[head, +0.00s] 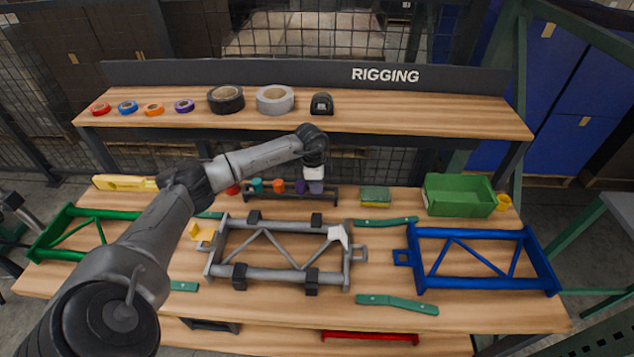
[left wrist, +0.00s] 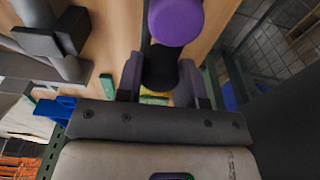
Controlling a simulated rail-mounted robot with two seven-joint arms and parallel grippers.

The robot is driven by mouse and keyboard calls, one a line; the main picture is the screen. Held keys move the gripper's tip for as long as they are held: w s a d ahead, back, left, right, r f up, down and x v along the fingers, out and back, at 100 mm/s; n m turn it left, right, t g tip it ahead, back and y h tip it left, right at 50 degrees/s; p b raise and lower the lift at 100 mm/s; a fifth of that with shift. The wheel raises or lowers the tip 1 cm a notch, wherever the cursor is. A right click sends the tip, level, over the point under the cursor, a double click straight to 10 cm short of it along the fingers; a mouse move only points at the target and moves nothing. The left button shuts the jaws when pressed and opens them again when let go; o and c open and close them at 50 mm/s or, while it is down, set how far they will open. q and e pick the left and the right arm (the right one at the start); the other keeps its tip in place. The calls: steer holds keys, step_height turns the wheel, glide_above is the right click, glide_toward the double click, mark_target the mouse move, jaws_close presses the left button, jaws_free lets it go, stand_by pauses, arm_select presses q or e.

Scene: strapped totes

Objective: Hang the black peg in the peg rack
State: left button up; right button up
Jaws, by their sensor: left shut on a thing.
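The peg rack (head: 292,197) is a dark low bar at the back of the bench, with a red peg (head: 232,188), a teal peg (head: 257,185), an orange peg (head: 279,186) and a purple peg (head: 300,187) along it. My left gripper (head: 315,187) is at the rack's right end, beside the purple peg. In the left wrist view, my left gripper (left wrist: 160,82) is shut on the black peg (left wrist: 160,68), close to the purple peg (left wrist: 175,20). Whether the black peg is seated in the rack is hidden. My right gripper is not in view.
A grey frame (head: 280,280) with black clamps lies in front of the rack. A blue frame (head: 480,285), a green bin (head: 459,196) and a sponge (head: 375,195) are to the right. A shelf (head: 420,112) with tape rolls stands behind and above.

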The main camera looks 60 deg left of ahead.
arm_select(q)
steer(key=o, duration=1)
steer(key=shift+o, duration=0.2)
step_height(320, 180, up, 14)
steer(key=s+p, duration=0.1)
steer(key=p, duration=0.1)
steer(key=shift+a+p, duration=0.35)
steer(key=shift+a, duration=0.05)
steer(key=shift+f, duration=0.15)
